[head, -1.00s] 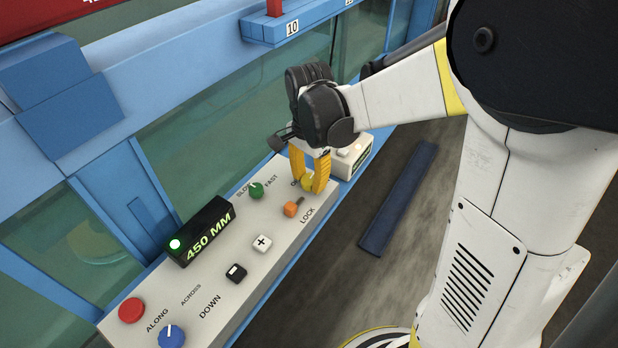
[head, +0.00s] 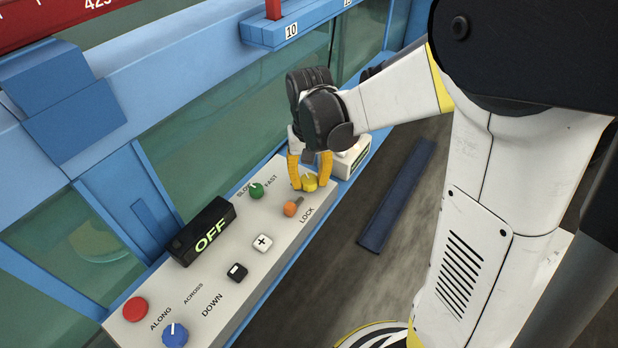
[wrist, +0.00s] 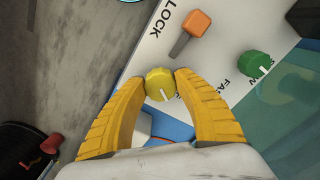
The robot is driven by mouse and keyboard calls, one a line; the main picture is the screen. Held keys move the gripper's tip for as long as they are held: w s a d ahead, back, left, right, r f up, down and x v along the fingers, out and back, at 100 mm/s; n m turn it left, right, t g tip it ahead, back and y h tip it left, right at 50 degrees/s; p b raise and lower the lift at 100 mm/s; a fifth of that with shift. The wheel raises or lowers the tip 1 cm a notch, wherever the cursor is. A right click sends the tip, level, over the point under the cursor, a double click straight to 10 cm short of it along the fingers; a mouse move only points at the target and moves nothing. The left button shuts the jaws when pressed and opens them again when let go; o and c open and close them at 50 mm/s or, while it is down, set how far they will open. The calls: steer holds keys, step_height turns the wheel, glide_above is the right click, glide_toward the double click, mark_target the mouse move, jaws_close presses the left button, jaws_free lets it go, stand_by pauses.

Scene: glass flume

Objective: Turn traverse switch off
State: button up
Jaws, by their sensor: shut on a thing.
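The yellow knob (head: 309,182) is on the far end of the grey control panel (head: 205,290), and its white pointer line shows in the wrist view (wrist: 160,85). My gripper (head: 308,180) has yellow fingers closed on both sides of this knob; in the wrist view the fingertips (wrist: 160,82) touch it left and right. The display box (head: 203,231) on the panel reads OFF in green letters, and no lit lamp shows on it. The panel lettering beside the yellow knob is hidden by my fingers.
Near the knob are an orange lever (head: 293,206) marked LOCK and a green knob (head: 257,190) marked SLOW and FAST. Glass stands behind.

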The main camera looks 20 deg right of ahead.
mark_target(310, 180)
steer(key=n, duration=0.6)
steer(key=shift+d, duration=0.1)
steer(key=shift+n+p, duration=0.3)
stand_by(0.3)
steer(key=o, duration=1.2)
step_height(310, 180, up, 12)
